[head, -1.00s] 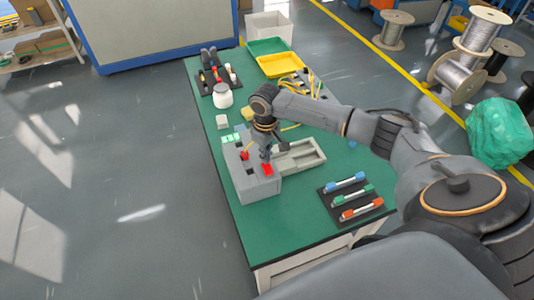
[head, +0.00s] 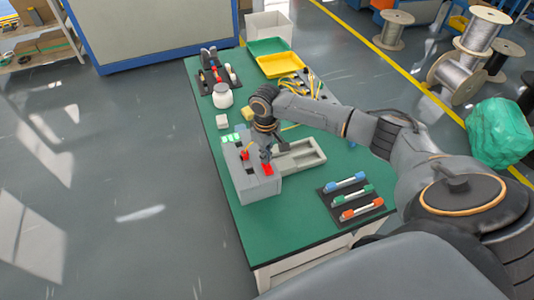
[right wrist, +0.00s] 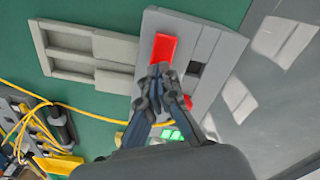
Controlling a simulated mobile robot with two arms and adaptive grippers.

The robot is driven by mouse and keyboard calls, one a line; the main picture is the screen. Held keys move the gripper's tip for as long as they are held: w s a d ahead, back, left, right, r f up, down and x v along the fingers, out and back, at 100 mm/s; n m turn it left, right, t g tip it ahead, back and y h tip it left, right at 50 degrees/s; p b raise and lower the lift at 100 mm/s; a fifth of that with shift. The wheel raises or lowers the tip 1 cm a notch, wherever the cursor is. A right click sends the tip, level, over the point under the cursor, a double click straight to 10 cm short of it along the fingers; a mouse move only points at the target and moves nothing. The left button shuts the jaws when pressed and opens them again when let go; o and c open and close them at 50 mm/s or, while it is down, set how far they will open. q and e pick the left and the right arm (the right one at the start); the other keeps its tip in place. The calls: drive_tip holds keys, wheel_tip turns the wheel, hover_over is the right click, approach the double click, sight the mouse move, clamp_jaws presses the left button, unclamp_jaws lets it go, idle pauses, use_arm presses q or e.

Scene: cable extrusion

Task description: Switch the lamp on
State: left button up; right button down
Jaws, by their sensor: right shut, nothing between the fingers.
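A grey box (head: 253,186) with red switches stands on the green table. In the right wrist view, a larger red rocker (right wrist: 164,48) lies along the box top. A smaller red piece (right wrist: 188,102) is partly hidden by my fingers. My right gripper (right wrist: 160,72) is shut and empty, its tips at the near end of the larger rocker; I cannot tell whether they touch it. In the head view the gripper (head: 266,157) is above the box, close to the red rocker (head: 267,169). Bright green blocks (head: 231,137) glow behind the box. My left gripper is out of view.
A pale tray (head: 311,158) lies right of the box. A dark rack with colored markers (head: 356,208) is at the front right. A white jar (head: 222,97), yellow bin (head: 279,65) and yellow cables (head: 299,92) are farther back. Bare table lies in front of the tray.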

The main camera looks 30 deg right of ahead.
drive_tip(key=shift+f, duration=0.9)
drive_tip(key=shift+r, duration=0.1)
idle(0.3)
wheel_tip(320, 180, up, 7)
drive_tip(key=p, duration=0.7)
drive_tip(key=shift+p, duration=0.4)
